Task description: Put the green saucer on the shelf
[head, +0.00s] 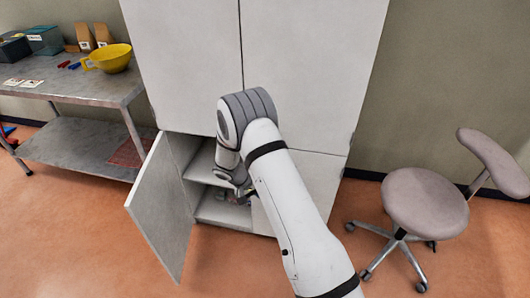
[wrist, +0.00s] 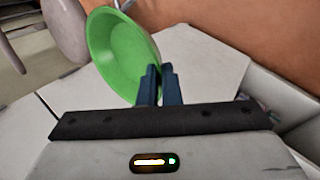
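The green saucer (wrist: 122,52) shows in the wrist view, tilted steeply, with its rim at the fingers. My gripper (wrist: 160,85) is shut on that rim. In the head view my gripper (head: 242,193) is at the opening of the low cabinet, partly hidden by my arm; the saucer is hard to make out there. The shelf (head: 203,168) is a pale board inside the open lower-left compartment, with a space above and a space below it. My arm hides its right part.
The cabinet door (head: 162,207) stands open to the left of the opening. The upper doors (head: 190,55) are closed. A stool (head: 425,203) stands at the right. A metal table (head: 85,88) with a yellow colander (head: 108,60) is at the left. Floor in front is clear.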

